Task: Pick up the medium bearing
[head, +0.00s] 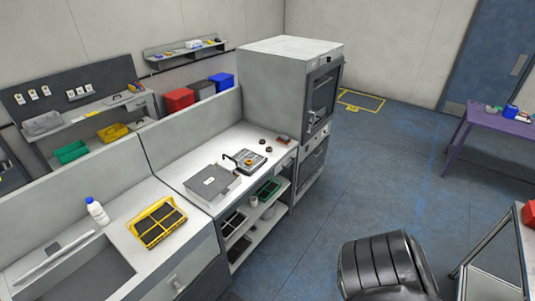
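Two small dark round pieces that look like bearings lie on the white counter (215,160) near the tall grey cabinet. One dark round piece (262,141) is farther back, and the other dark round piece (269,149) is just in front of it. A device with a dark plate (238,157) stands to their left, with a small orange-brown round part (249,161) on it. The pieces are too small for me to tell which is the medium bearing. Neither of my grippers is in view.
A grey flat box (211,181) lies left of the device. A yellow tray (157,222) and a white bottle (97,211) stand farther left. The tall grey cabinet (275,75) bounds the counter's far end. The blue floor between is open.

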